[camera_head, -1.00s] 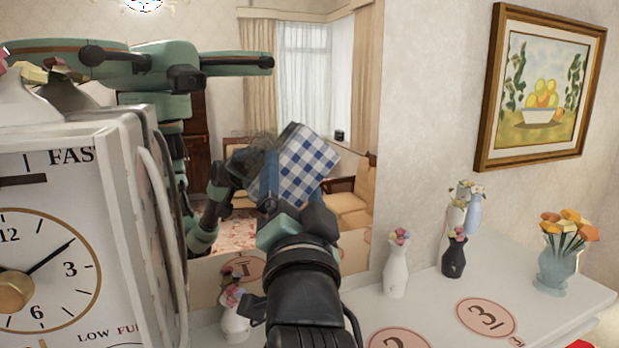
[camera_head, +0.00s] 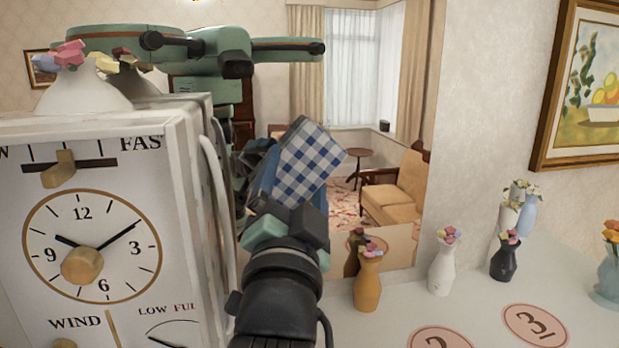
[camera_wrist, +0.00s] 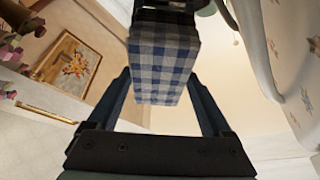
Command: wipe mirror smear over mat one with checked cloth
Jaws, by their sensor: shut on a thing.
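The blue-and-white checked cloth (camera_head: 306,162) is held up in front of the mirror (camera_head: 345,110), wrapped on a block-like shape. My gripper (camera_head: 285,190) is shut on it, left of the middle in the head view. In the wrist view the cloth (camera_wrist: 165,62) sits between the two fingers of my gripper (camera_wrist: 160,82). I cannot tell whether the cloth touches the glass. No smear can be made out clearly; dark shapes left of the cloth may be reflection. Mat one is not seen, behind my arm or the clock box.
A large white clock box (camera_head: 95,230) stands close on the left. An ochre vase (camera_head: 367,280), a white vase (camera_head: 442,265) and a black vase (camera_head: 506,258) stand right of my arm.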

